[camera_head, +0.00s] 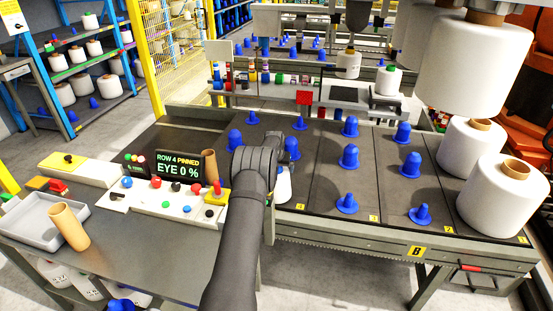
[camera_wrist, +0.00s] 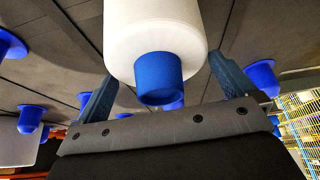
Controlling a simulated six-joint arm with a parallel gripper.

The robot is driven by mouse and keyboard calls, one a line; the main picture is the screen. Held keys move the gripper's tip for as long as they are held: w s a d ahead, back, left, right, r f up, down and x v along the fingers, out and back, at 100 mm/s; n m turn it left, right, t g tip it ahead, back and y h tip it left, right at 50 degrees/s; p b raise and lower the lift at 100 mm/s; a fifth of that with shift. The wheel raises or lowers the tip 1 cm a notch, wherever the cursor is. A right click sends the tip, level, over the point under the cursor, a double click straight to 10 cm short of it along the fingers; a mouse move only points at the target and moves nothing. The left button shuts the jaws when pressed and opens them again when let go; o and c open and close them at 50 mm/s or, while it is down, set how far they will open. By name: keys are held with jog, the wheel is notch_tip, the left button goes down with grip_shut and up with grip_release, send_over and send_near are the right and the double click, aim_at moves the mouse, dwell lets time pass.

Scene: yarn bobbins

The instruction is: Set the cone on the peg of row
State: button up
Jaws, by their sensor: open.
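A white cone (camera_head: 284,186) stands on the bed in the row marked 4, partly hidden behind my arm. In the wrist view, which looks inverted, the white cone (camera_wrist: 152,28) has a blue peg-like end (camera_wrist: 158,76) sticking out of its narrow end. My gripper (camera_wrist: 166,88) is open, with one finger on each side of the cone and gaps visible. In the head view my gripper (camera_head: 270,160) hides much of the cone and its peg. A bare blue peg (camera_head: 234,139) stands left of it. The cone's base is hidden.
Several bare blue pegs (camera_head: 348,157) stand in rows to the right. Large white cones (camera_head: 497,205) stand at the right edge. A control panel (camera_head: 160,197) reading "ROW 4 PINNED, EYE 0 %" and a grey tray (camera_head: 35,229) with a brown tube (camera_head: 69,225) are at the left.

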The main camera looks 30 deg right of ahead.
jog(key=v, duration=1.7)
jog(key=x, duration=1.7)
jog(key=shift+f, duration=0.2)
jog(key=shift+r, duration=0.1)
jog(key=v, duration=1.7)
jog(key=x, duration=1.7)
notch_tip(320, 180, up, 7)
jog(key=shift+d+r, duration=0.1)
